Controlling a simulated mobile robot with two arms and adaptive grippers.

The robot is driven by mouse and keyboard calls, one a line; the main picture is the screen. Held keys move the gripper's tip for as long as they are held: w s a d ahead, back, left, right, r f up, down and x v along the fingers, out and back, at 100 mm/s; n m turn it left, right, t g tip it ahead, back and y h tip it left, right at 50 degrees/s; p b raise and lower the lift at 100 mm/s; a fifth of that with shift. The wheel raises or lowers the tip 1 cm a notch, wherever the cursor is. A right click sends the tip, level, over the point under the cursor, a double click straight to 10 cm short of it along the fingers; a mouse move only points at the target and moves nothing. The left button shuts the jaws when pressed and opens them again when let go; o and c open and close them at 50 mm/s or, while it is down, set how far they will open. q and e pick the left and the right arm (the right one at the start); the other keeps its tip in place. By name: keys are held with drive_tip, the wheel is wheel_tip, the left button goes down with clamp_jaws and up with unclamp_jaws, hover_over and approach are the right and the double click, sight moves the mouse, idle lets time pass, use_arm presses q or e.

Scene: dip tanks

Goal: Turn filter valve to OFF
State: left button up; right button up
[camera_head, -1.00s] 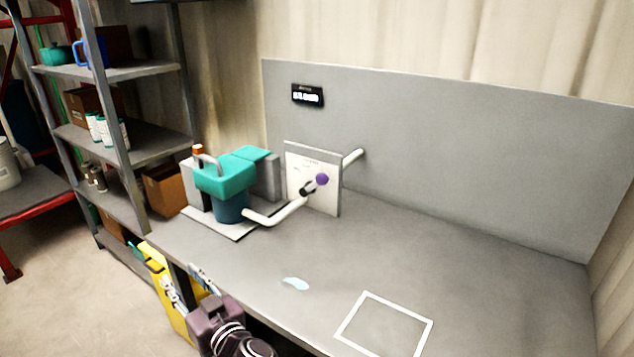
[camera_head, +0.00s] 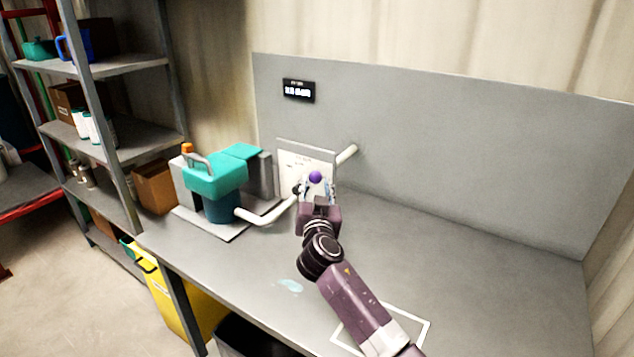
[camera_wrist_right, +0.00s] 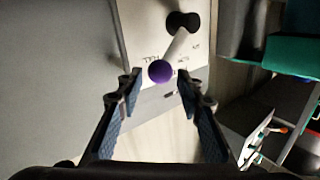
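The filter valve's purple knob (camera_head: 315,177) stands out in front of a white panel (camera_head: 292,160) on the workbench. In the right wrist view the purple knob (camera_wrist_right: 161,71) is at the end of a pale lever that runs to a dark pivot (camera_wrist_right: 183,22) on the panel. My right gripper (camera_head: 316,188) is at the valve. In the right wrist view its fingers (camera_wrist_right: 160,85) are open, one on each side of the knob's end, with gaps and no visible contact. The panel's lettering is too small to read. My left gripper is not in view.
A teal-topped pump unit (camera_head: 215,178) stands left of the panel, joined by a white pipe (camera_head: 258,217). A small black display (camera_head: 299,90) is on the grey backboard. A pale puddle (camera_head: 290,286) and white square outline (camera_head: 424,328) mark the bench (camera_head: 480,270). The right side is clear.

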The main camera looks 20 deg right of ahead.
sight(316, 180)
drive_tip(key=shift+b+x, duration=0.3)
drive_tip(key=shift+x, duration=1.2)
clamp_jaws()
